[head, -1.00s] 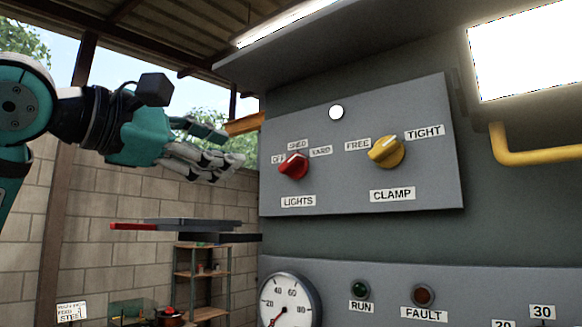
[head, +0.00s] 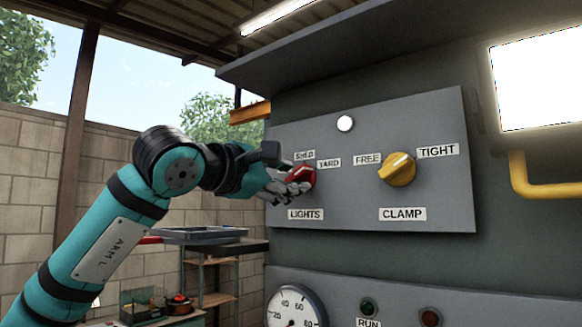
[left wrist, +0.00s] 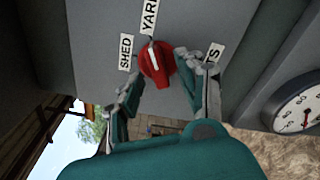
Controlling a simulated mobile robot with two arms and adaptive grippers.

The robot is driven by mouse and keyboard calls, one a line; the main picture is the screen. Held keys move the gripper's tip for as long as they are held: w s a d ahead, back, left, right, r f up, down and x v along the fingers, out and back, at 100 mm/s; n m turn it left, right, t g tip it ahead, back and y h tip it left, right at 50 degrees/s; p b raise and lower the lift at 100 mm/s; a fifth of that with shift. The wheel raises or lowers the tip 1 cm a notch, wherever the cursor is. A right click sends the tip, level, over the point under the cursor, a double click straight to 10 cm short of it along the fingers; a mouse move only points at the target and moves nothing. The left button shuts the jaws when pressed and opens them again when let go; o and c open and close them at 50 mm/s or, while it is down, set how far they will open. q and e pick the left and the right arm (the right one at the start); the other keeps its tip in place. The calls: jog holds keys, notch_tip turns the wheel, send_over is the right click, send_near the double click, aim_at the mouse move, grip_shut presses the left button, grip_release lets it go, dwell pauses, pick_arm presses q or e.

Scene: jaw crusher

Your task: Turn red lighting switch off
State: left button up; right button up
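The red lights switch (head: 301,176) is a rotary knob on the grey panel, with SHED and YARD labels above it and LIGHTS below. In the left wrist view the red knob (left wrist: 157,65) has a white pointer mark facing toward the YARD label. My left gripper (head: 290,184) is at the knob in the head view, covering its left side and the OFF label. In the left wrist view my left gripper (left wrist: 160,76) is open, with one finger on each side of the knob, very close to it. Whether the fingers touch it I cannot tell. My right gripper is out of view.
A yellow clamp knob (head: 397,169) is to the right on the same panel (head: 440,200). A gauge (head: 296,308) and a RUN lamp (head: 368,306) are below. A yellow pipe (head: 525,185) and a bright lit panel (head: 540,85) are at the right. A tray-topped shelf (head: 205,236) stands behind my arm.

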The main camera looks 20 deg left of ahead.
pick_arm(q)
jog(key=shift+w+d, duration=0.25)
jog(key=shift+w, duration=0.4)
jog(key=shift+s, duration=0.1)
grip_shut()
